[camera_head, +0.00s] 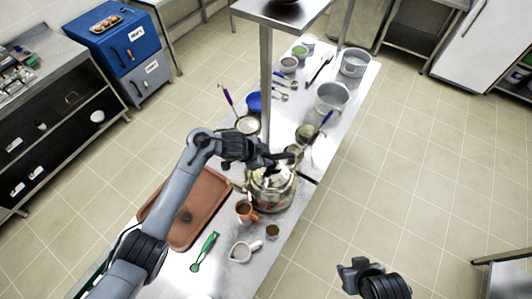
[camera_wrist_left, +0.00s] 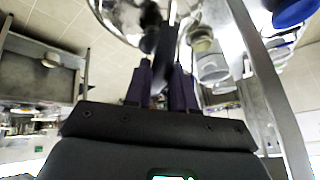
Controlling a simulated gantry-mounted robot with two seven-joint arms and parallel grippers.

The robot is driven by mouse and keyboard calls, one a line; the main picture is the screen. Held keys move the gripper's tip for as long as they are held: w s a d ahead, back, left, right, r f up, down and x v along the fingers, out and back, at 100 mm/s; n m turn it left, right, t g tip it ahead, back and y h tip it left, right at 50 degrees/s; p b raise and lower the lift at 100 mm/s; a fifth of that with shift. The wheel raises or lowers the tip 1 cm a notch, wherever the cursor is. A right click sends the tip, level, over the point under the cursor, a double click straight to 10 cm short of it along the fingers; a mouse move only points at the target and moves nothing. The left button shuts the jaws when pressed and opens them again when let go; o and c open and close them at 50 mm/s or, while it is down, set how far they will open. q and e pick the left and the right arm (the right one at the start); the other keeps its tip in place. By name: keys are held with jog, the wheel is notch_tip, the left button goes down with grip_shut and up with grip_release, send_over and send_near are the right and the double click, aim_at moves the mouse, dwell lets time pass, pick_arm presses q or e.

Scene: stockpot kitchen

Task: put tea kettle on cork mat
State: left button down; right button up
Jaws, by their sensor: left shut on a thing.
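The shiny metal tea kettle (camera_head: 273,197) is at the middle of the steel counter. My left gripper (camera_head: 278,160) is over its top, shut on its dark handle. In the left wrist view, the fingers (camera_wrist_left: 162,85) close around the dark handle, and part of the kettle's shiny body (camera_wrist_left: 122,14) shows beyond. I cannot tell whether the kettle touches the counter.
A metal post (camera_head: 266,85) rises behind the kettle. Pots (camera_head: 332,98) and bowls fill the far counter.

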pick_arm(q)
jog(key=shift+w+f, duration=0.15)
jog(key=shift+f, duration=0.35)
jog(key=c, duration=0.9)
grip_release()
jog(key=shift+f, duration=0.1)
jog(key=shift+c, duration=0.2)
